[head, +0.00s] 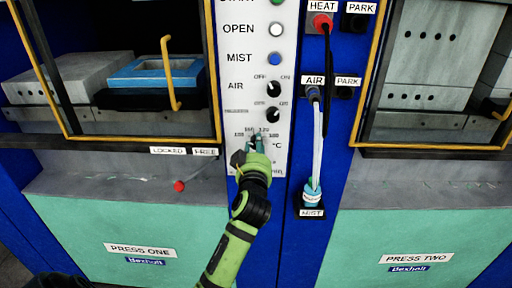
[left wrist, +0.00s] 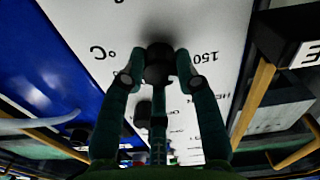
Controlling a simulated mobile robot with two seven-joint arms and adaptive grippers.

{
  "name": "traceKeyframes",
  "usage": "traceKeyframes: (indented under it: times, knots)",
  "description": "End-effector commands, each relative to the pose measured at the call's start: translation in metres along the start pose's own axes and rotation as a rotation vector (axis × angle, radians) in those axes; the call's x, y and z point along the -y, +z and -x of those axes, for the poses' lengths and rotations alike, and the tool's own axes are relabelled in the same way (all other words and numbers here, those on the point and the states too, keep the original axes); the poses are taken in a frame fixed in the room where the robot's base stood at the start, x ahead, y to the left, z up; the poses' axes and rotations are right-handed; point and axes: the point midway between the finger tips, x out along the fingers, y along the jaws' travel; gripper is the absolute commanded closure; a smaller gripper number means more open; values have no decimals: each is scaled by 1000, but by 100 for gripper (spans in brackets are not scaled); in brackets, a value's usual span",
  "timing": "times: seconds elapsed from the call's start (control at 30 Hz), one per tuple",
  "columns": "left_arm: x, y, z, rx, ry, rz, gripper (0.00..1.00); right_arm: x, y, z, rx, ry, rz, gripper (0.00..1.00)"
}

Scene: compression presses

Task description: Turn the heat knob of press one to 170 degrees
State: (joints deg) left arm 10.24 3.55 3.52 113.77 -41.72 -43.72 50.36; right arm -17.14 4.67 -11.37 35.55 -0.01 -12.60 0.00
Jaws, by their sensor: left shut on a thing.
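The heat knob (left wrist: 158,54) is a dark round knob on the white control panel (head: 249,100) between the two presses. My left gripper (head: 257,142) reaches up to the lower part of this panel. A "150" mark and "°C" show beside the knob there. In the head view the gripper mostly hides the knob, and small scale numbers show around it. The pointer's setting cannot be read. My right gripper is not in view.
Press one (head: 140,249) is at the left and press two (head: 416,256) at the right. AIR and timer knobs (head: 273,89) sit above the gripper. A red-tipped lock lever (head: 179,186) is to the left. A MIST hose plug (head: 312,195) is to the right.

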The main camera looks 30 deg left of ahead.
Motion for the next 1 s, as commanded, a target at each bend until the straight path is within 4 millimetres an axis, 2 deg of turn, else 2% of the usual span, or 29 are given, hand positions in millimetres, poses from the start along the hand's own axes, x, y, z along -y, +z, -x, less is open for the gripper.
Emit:
traceKeyframes:
  times: [0.37, 1.0]
  knots:
    - [0, 2, 0, 9, -1, -183, 100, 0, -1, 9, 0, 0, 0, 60]
    - [2, 3, 1, 15, 1, -787, 100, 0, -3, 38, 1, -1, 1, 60]
